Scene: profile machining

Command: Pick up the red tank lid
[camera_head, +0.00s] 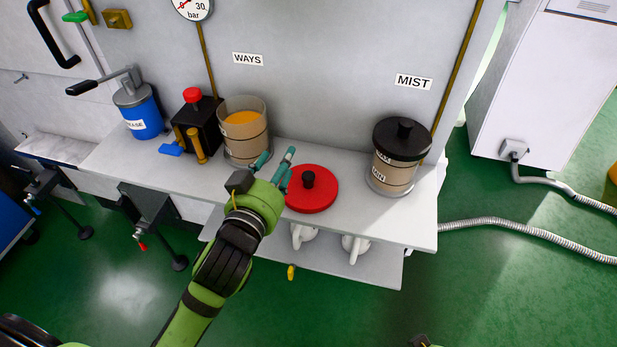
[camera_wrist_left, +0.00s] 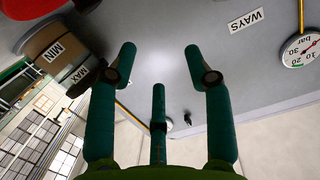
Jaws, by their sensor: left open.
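The red tank lid (camera_head: 318,192) is a flat red disc with a black knob, lying on the white shelf (camera_head: 408,222) between two tanks. Part of it also shows at the top left corner of the left wrist view (camera_wrist_left: 28,8). My left gripper (camera_head: 277,160) is just left of the lid, apart from its knob, with its fingers pointing toward the back wall. In the left wrist view the left gripper (camera_wrist_left: 160,65) has its fingers spread with nothing between them. The open tank (camera_head: 246,150) with orange fluid stands behind it, under the WAYS label. My right gripper is not clearly seen.
A tank with a black lid (camera_head: 402,140) stands right of the red lid under the MIST label. Left of the open tank are a black box with a red cap (camera_head: 194,122) and a blue grease can (camera_head: 140,115). White jugs (camera_head: 355,247) sit on the lower shelf.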

